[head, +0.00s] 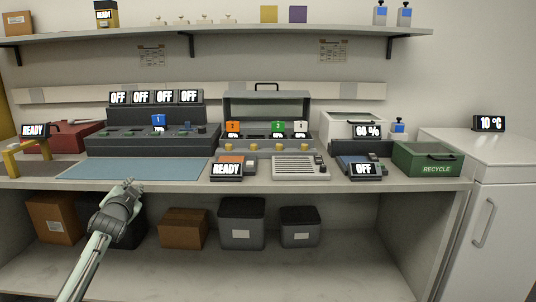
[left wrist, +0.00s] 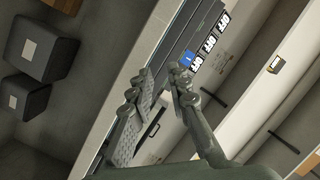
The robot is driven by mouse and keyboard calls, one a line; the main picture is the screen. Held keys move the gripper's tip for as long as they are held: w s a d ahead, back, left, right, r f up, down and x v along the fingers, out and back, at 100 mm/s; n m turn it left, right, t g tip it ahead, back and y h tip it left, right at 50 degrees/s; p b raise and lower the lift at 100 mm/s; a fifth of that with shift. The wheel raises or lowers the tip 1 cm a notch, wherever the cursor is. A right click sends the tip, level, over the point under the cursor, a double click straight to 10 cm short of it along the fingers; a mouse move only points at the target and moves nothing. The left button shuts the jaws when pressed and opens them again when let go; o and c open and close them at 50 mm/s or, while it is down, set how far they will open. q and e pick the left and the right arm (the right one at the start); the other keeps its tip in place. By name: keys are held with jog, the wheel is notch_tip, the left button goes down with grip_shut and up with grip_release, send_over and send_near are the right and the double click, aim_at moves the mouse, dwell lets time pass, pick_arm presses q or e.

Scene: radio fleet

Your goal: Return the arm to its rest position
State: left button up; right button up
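My left gripper (head: 129,186) is in the head view, in front of the bench's front edge and below the blue mat (head: 135,168). Its arm comes up from the bottom left. In the left wrist view the two fingers of the gripper (left wrist: 158,76) are apart, with nothing held between them. My right gripper and right arm are not in view.
A bench (head: 250,182) carries a dark charger rack (head: 150,142), a grey hooded unit (head: 267,107), a READY device (head: 227,168), a speaker-like grey box (head: 300,168) and a green RECYCLE bin (head: 428,160). Boxes and bins stand below. A white fridge (head: 490,200) is at right.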

pick_arm(q)
jog(key=s+d+f+n+g, duration=0.1)
jog(key=s+f+n+g, duration=0.15)
jog(key=s+f, duration=0.65)
jog(key=s+d+f+n+g+h, duration=0.1)
jog(key=s+d+f+g, duration=0.2)
jog(key=f, duration=1)
jog(key=s+f+n+g, duration=0.1)
jog(key=s+f+g, duration=0.2)
jog(key=s+f, duration=0.65)
jog(key=s+d+f+g, duration=0.2)
jog(key=s+f, duration=0.4)
jog(key=s, duration=0.4)
jog(key=s+d+f+g+h, duration=0.1)
jog(key=s+d+f, duration=0.2)
jog(key=s+f, duration=0.4)
jog(key=s+d+f+g, duration=0.2)
jog(key=s+f, duration=0.5)
jog(key=s, duration=0.8)
jog(key=shift+d+g+h, duration=0.25)
jog(key=shift+g+h, duration=0.1)
jog(key=shift+h, duration=0.05)
